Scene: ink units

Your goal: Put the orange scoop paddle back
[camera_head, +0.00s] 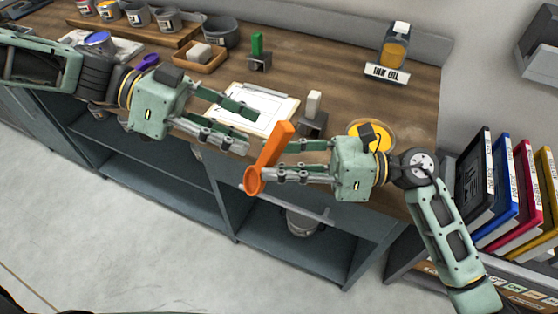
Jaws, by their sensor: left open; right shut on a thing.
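The orange scoop paddle (273,152) is held tilted in front of the bench's front edge, its round scoop end low and its flat handle end up. My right gripper (268,162) is shut on it around the middle, coming from the right. My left gripper (250,128) is open and empty over the bench front, to the left of the paddle. A white paper sheet (262,98) lies on the bench behind it. A green-handled tool stands in a small holder (259,62) at the back, and a white-topped one in another holder (313,122).
A yellow ink lid or dish (380,133) lies behind my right gripper. An ink oil bottle (395,50) stands at the back right. Ink tins (165,20), a wooden tray (197,68) and a purple scoop (147,62) are at left. Coloured frames (520,185) stand far right.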

